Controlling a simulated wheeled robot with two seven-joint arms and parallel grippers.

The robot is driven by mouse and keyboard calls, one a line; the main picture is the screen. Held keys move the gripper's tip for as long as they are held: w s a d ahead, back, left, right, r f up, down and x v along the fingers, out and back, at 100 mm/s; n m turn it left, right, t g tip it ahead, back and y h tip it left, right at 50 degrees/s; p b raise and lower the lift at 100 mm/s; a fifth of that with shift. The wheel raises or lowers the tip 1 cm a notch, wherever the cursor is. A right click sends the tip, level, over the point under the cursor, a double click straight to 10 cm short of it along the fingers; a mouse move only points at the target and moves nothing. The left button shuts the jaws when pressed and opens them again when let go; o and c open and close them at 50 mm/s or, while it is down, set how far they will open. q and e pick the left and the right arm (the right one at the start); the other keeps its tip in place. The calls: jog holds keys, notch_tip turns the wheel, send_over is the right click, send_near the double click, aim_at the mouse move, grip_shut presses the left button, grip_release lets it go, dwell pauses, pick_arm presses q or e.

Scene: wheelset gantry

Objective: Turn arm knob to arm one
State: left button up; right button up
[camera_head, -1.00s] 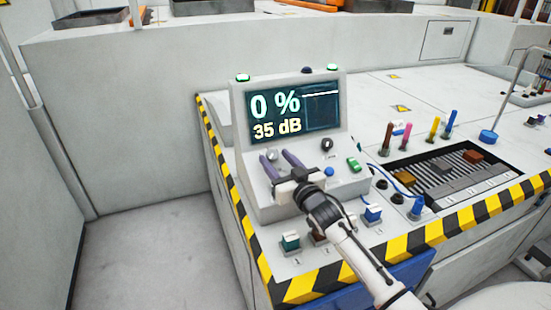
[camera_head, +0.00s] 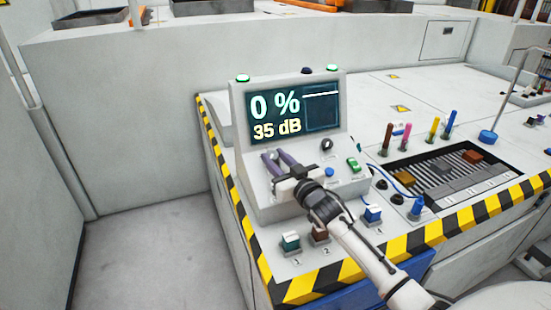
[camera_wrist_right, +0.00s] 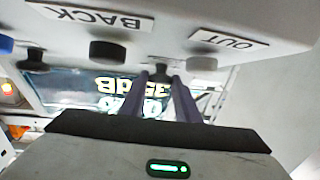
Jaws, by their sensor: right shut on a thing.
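My right gripper (camera_head: 274,154) reaches over the sloped face of the grey control console (camera_head: 255,190). Its two purple fingers are shut on a small dark knob (camera_wrist_right: 158,70), which shows between the fingertips in the right wrist view; in the head view the fingers mostly hide it. A second black knob (camera_head: 327,144) is to the right, apart from the gripper. The knob labels are too small to read in the head view. The console screen (camera_head: 290,113) reads 0 % and 35 dB. My left gripper is not in view.
A blue button (camera_head: 329,172) and a green switch (camera_head: 353,164) are right of the gripper. Numbered coloured switches, such as a green one (camera_head: 290,241), line the front ledge. Coloured levers (camera_head: 407,135) stand further right. BACK (camera_wrist_right: 98,18) and OUT (camera_wrist_right: 230,38) labels show in the wrist view.

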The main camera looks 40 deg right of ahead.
jog(key=shift+d+n+y, duration=0.2)
jog(key=shift+n+y, duration=0.5)
jog(key=shift+n, duration=0.1)
jog(key=shift+d+n+y, duration=0.2)
jog(key=shift+n+y, duration=0.8)
jog(key=n+y, duration=0.1)
jog(key=n+g+y, duration=0.1)
jog(key=n+y, duration=0.1)
jog(key=n+g+y+b, duration=0.1)
jog(key=shift+w+d+r+y, duration=0.15)
jog(key=shift+d+y, duration=0.15)
jog(key=shift+y, duration=0.1)
jog(key=shift+n+g+y+b, duration=0.45)
jog(key=shift+n+g+y, duration=0.55)
jog(key=shift+n, duration=0.4)
jog(key=o, duration=1)
